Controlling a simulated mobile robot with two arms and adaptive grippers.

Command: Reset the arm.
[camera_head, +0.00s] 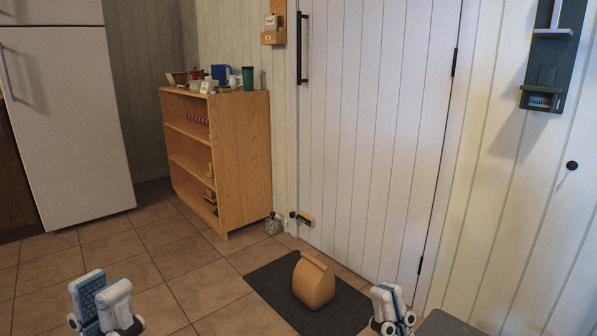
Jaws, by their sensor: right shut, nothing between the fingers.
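My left gripper (101,296) is at the bottom left, pointing up, with its two white and blue fingers apart. I see nothing held between them. A dark ribbed pad shows on its left finger. My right gripper (389,304) is at the bottom, right of centre, with its fingers together and nothing in them. It stands in front of the right edge of the dark floor mat in the picture. Most of both arms is out of view below the frame.
A tan paper bag (314,283) stands on a dark mat (268,286) before the white door (372,120). A wooden shelf (246,150) with several items on top stands left of the door. A white fridge (68,120) is at the left. Tiled floor (150,268) lies open between them.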

